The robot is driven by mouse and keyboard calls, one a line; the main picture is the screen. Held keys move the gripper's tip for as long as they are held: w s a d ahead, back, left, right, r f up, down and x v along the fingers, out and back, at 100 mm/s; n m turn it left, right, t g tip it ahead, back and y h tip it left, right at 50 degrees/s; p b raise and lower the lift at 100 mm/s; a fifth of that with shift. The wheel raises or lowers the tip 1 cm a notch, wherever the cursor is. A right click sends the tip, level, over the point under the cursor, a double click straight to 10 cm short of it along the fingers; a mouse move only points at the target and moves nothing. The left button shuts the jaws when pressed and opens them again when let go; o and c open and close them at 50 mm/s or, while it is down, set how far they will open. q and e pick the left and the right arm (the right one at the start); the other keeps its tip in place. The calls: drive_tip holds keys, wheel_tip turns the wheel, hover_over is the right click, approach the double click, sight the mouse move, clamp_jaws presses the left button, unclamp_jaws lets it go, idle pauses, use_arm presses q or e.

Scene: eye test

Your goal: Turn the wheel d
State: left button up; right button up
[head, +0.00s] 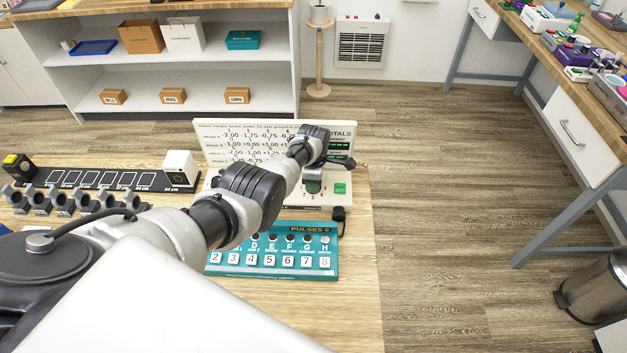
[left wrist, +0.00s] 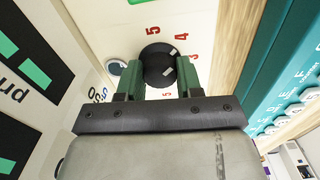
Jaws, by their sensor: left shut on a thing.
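A white board (head: 225,128) with rows of wheel names and numbers, headed TOTALS at its right, stands on the wooden table. My left arm reaches over to its right part and covers some of it. In the left wrist view the green fingertips of my left gripper (left wrist: 159,80) are shut on a dark round knob (left wrist: 158,58) with light marks, one finger at each side. Red numbers, including 3, 4 and 5, ring the knob. Its letter does not show clearly, so I cannot tell whether it is wheel d. In the head view the gripper (head: 313,186) hides the knob.
A green button (head: 340,188) is right of the gripper. A teal box (head: 215,258) with numbered keys stands in front of the board. A black strip (head: 100,178) with a white block (head: 181,168) lies at the left. Open floor (head: 430,200) is right of the table.

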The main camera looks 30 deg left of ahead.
use_arm(q)
drive_tip(key=shift+w+a+r+n, duration=0.1)
drive_tip(key=shift+w+r+n, duration=0.05)
drive_tip(key=shift+n, duration=0.15)
idle(0.4)
drive_tip(key=o, duration=0.9)
wheel_tip(320, 180, up, 9)
drive_tip(key=p, duration=0.4)
drive_tip(key=shift+r, duration=0.8)
